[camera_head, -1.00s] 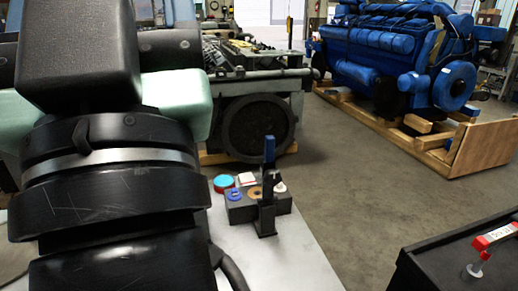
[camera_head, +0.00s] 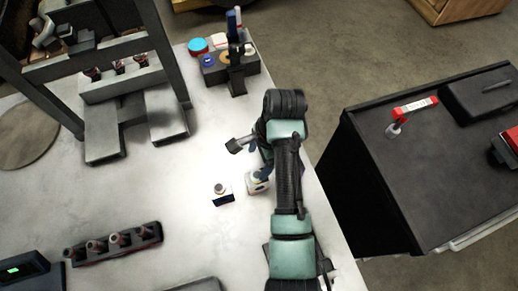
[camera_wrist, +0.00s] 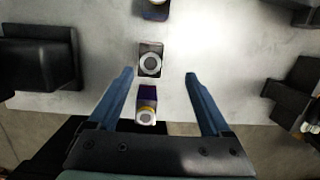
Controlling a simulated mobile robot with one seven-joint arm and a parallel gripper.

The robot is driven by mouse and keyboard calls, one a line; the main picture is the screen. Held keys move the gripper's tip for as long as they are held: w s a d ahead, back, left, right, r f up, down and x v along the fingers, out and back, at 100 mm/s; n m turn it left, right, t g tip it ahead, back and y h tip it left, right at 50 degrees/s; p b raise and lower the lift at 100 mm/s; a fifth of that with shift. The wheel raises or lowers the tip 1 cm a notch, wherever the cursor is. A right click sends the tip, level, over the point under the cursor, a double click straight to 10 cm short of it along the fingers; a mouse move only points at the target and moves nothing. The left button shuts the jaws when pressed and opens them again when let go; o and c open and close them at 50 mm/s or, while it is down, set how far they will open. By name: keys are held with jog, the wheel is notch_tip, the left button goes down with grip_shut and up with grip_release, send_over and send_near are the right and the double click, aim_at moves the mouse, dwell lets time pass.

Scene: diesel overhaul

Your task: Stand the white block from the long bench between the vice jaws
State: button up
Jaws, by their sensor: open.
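My gripper (camera_head: 257,160) hangs over the right edge of the long bench, partly hidden by my arm. In the wrist view its two blue fingers (camera_wrist: 165,100) are wide apart and hold nothing. A small whitish block with a round top (camera_head: 257,182) is at the gripper. In the wrist view a block with a purple side and whitish round end (camera_wrist: 147,106) shows between the fingers, apart from both. A dark square piece with a pale ring (camera_wrist: 150,62) lies beyond it. I cannot tell for certain which is the white block. I cannot identify the vice jaws.
A dark holder with coloured caps (camera_head: 222,72) stands at the bench's far end. A frame with dark blocks (camera_head: 103,140) stands left. A row of dark pegs (camera_head: 115,243) lies lower left. A black cabinet (camera_head: 365,185) stands right, across a floor gap. The middle bench (camera_head: 190,200) is mostly clear.

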aim_at(257, 175)
jog(key=shift+s+f+g, duration=0.3)
jog(key=shift+s+f, duration=0.15)
jog(key=shift+s, duration=0.25)
notch_tip(257, 175, down, 6)
jog(key=b, duration=0.8)
jog(key=shift+w+d+f, duration=0.1)
jog(key=shift+f, duration=0.05)
jog(key=shift+d+b+x, duration=0.2)
jog(key=shift+b+x, duration=0.4)
jog(key=shift+x, duration=0.55)
jog(key=shift+w, duration=0.1)
grip_shut()
jog(key=shift+a+p+v, duration=0.15)
jog(key=shift+p+v, duration=0.7)
jog(key=shift+p, duration=0.15)
jog(key=shift+a+p+v, duration=0.15)
jog(key=shift+p+v, duration=0.7)
jog(key=shift+p, duration=0.15)
jog(key=shift+a+p+v, duration=0.2)
jog(key=shift+p+v, duration=0.6)
jog(key=shift+p, duration=0.2)
jog(key=shift+s, duration=0.25)
